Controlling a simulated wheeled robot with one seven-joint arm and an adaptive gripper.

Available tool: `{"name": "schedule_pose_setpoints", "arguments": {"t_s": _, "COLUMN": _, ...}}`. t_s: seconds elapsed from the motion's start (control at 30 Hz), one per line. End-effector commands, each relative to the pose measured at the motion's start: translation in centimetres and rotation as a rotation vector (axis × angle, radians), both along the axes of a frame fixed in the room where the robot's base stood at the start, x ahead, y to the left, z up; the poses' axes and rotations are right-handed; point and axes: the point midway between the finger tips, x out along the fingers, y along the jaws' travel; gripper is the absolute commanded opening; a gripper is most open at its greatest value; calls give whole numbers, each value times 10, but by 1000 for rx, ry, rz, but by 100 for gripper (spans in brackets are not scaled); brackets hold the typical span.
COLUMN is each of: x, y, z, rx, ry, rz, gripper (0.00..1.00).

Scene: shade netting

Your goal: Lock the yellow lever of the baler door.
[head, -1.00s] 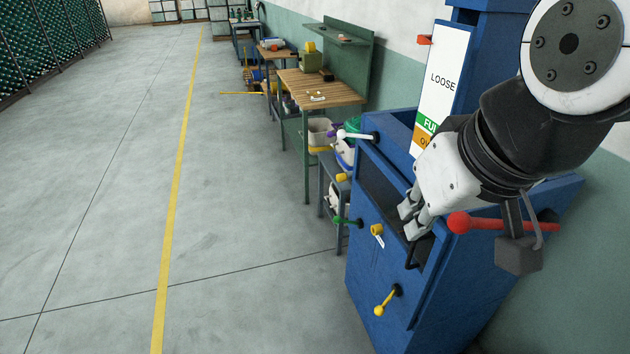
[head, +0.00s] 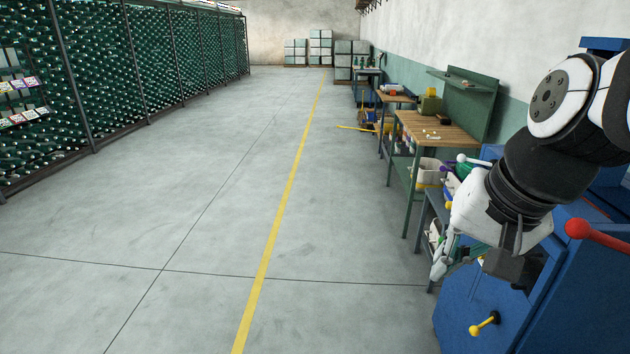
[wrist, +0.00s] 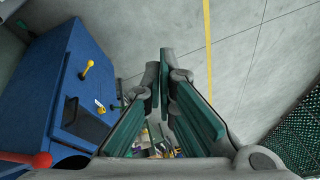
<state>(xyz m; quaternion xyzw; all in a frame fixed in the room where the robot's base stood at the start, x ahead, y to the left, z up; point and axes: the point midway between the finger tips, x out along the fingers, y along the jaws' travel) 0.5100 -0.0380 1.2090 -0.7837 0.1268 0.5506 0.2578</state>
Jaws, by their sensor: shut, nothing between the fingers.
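The blue baler (head: 560,290) stands at the right edge of the head view, partly cut off. Its yellow lever (head: 485,325) sits low on the front, its ball knob pointing down and left from a black pivot. In the wrist view the yellow lever (wrist: 86,70) shows on the baler front at left, clear of my fingers. My gripper (head: 438,268) is shut and empty, hanging in front of the baler's face, above and left of the lever in the head view. It also shows in the wrist view (wrist: 161,75). My wrist hides much of the baler's upper front.
A red-knobbed lever (head: 592,234) sticks out from the baler's near side. A tagged yellow knob (wrist: 99,104) and a green-knobbed lever (wrist: 115,108) show on its front. Workbenches (head: 440,130) stand beyond along the wall. The floor to the left is clear, up to bottle racks (head: 130,70).

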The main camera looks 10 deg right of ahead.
Motion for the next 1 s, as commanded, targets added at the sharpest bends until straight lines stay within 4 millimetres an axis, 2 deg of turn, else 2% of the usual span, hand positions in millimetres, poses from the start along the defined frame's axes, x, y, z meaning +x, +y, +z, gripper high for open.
{"name": "schedule_pose_setpoints", "arguments": {"t_s": 0.03, "x": 11, "y": -6, "z": -13, "rx": 26, "ry": 14, "rz": -48, "gripper": 0}}
{"name": "schedule_pose_setpoints", "arguments": {"t_s": 0.17, "x": 37, "y": -25, "z": -40, "rx": 114, "ry": 43, "rz": -195, "gripper": 0}}
{"name": "schedule_pose_setpoints", "arguments": {"t_s": 0.27, "x": 61, "y": -46, "z": -68, "rx": 201, "ry": 68, "rz": -346, "gripper": 0}}
{"name": "schedule_pose_setpoints", "arguments": {"t_s": 0.4, "x": 89, "y": -81, "z": -109, "rx": 330, "ry": 96, "rz": -572, "gripper": 0}}
{"name": "schedule_pose_setpoints", "arguments": {"t_s": 0.53, "x": 110, "y": -118, "z": -148, "rx": 450, "ry": 114, "rz": -786, "gripper": 0}}
{"name": "schedule_pose_setpoints", "arguments": {"t_s": 0.77, "x": 129, "y": -193, "z": -224, "rx": 665, "ry": 128, "rz": -1170, "gripper": 0}}
{"name": "schedule_pose_setpoints", "arguments": {"t_s": 1.0, "x": 121, "y": -276, "z": -313, "rx": 894, "ry": 116, "rz": -1574, "gripper": 0}}
